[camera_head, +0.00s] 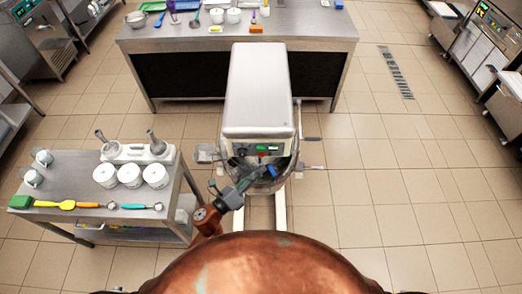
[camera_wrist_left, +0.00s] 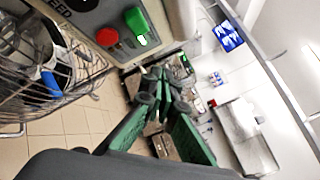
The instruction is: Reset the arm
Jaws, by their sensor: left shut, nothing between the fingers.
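My left gripper (camera_head: 258,172) reaches in from the lower left to the front of the large mixer-like machine (camera_head: 257,90), just below its control panel. In the left wrist view the gripper's green-padded fingers (camera_wrist_left: 160,88) come together with nothing between them. The panel's red button (camera_wrist_left: 107,37) and green button (camera_wrist_left: 137,20) lie beyond and to the left of the fingertips, apart from them in the picture. My right gripper is not in view.
A steel cart (camera_head: 85,190) at left holds white tubs (camera_head: 130,175) and utensils. A long counter (camera_head: 190,35) stands behind the machine. The machine's wire guard (camera_wrist_left: 45,65) is close to the left gripper. Tiled floor at right is clear.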

